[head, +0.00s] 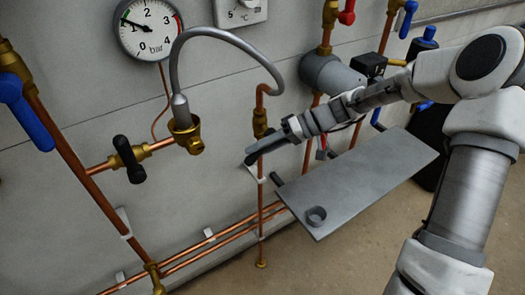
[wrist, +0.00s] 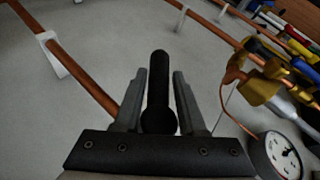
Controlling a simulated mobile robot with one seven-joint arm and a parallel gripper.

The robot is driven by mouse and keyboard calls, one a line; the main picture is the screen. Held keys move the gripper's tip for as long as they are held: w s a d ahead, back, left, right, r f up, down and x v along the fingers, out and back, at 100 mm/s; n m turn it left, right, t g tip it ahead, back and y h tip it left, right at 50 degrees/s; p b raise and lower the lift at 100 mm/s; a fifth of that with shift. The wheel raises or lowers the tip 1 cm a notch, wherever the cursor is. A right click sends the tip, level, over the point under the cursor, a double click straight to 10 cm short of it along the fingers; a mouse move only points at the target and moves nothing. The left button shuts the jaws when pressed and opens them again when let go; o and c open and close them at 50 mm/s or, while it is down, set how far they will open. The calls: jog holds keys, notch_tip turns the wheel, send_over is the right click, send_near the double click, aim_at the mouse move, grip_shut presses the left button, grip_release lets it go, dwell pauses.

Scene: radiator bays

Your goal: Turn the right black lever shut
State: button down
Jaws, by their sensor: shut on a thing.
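The right black lever (wrist: 158,90) lies lengthwise between the two fingers of my gripper (wrist: 158,95) in the wrist view, its round knob end toward the palm. In the head view my gripper (head: 262,148) reaches in from the right to the right copper riser, just below its brass valve (head: 260,124). My fingers are shut on the lever there and mostly hide it. The left black lever (head: 128,158) hangs downward, slightly tilted, on its brass valve at the left, apart from my gripper.
A grey flexible hose (head: 225,32) arches from the brass fitting to the right riser, above my gripper. A pressure gauge (head: 150,27) is on the wall. A blue lever (head: 25,112) is at far left.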

jog(key=y, duration=0.1)
jog(key=r+m+g+y, duration=0.1)
jog(key=y, duration=0.1)
jog(key=shift+a, duration=0.1)
jog(key=shift+s+a+r+m+g+y, duration=0.1)
jog(key=shift+r+m+g+y, duration=0.3)
jog(key=shift+y, duration=0.45)
jog(key=shift+s+a+r+m+g+y, duration=0.1)
jog(key=shift+r+m+g+y, duration=0.25)
jog(key=shift+y, duration=0.5)
jog(key=c, duration=0.7)
grip_release()
jog(key=shift+r, duration=0.1)
jog(key=shift+o, duration=0.2)
jog(key=v, duration=1.7)
jog(key=shift+d+p, duration=0.25)
jog(key=shift+p, duration=0.1)
